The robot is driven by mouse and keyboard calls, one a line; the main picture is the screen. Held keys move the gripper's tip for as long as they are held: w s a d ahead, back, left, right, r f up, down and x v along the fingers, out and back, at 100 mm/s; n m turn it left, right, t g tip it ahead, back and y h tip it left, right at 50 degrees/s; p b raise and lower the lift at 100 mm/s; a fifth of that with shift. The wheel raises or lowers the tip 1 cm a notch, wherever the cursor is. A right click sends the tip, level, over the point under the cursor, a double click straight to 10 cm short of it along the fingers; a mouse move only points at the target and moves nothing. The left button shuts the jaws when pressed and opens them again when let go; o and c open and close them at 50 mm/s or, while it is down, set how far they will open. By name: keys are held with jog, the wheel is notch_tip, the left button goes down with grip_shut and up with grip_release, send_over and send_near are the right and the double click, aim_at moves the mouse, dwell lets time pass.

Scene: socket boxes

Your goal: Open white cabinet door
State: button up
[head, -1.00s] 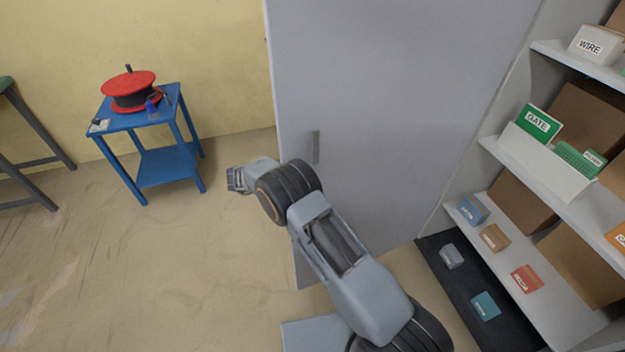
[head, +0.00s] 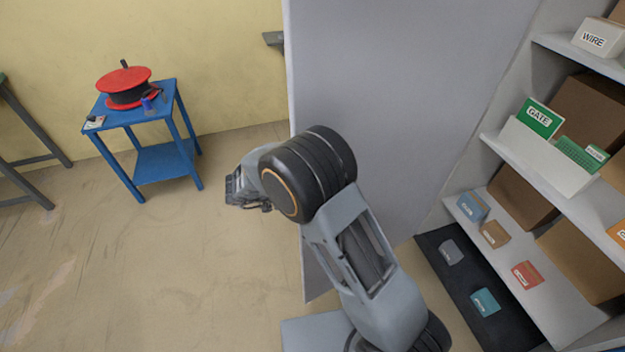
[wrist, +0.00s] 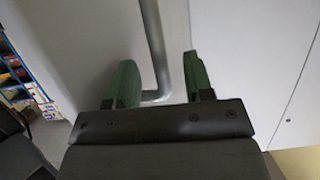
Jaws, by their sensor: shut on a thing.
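The white cabinet's tall pale grey panel (head: 400,75) fills the middle of the head view. My arm crosses in front of its lower left edge. My gripper (wrist: 160,62) shows in the wrist view with green fingertips on either side of a grey bar handle (wrist: 152,40). It is shut on this handle, whose lower end bends toward a pale door surface (wrist: 230,45). In the head view my arm's end is left of the panel edge, and I cannot make out the fingertips. The handle on the panel's front is hidden there, and I cannot tell how far the door stands open.
A blue table (head: 150,115) with a red and black reel (head: 125,88) stands at the left wall. Shelves (head: 560,170) with several boxes and signs stand at the right. A small grey bracket-like piece (head: 272,39) juts out beside the panel. Floor between table and panel is clear.

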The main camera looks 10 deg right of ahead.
jog(key=s+r+m+g+h, duration=0.2)
jog(key=s+r+g+h, duration=0.1)
jog(key=r, duration=0.5)
jog(key=shift+s+d+r+g+h, duration=0.35)
jog(key=shift+d+h, duration=0.1)
jog(key=shift+h, duration=0.25)
jog(key=w+a+f+n+t+y, duration=0.15)
jog(key=w+f+t+y, duration=0.25)
jog(key=f, duration=0.4)
jog(key=w+a, duration=0.8)
jog(key=a, duration=0.4)
jog(key=shift+w+a+p, duration=0.15)
jog(key=shift+w+p, duration=0.05)
jog(key=shift+p, duration=0.25)
jog(key=shift+f+n, duration=0.1)
jog(key=shift+n, duration=0.15)
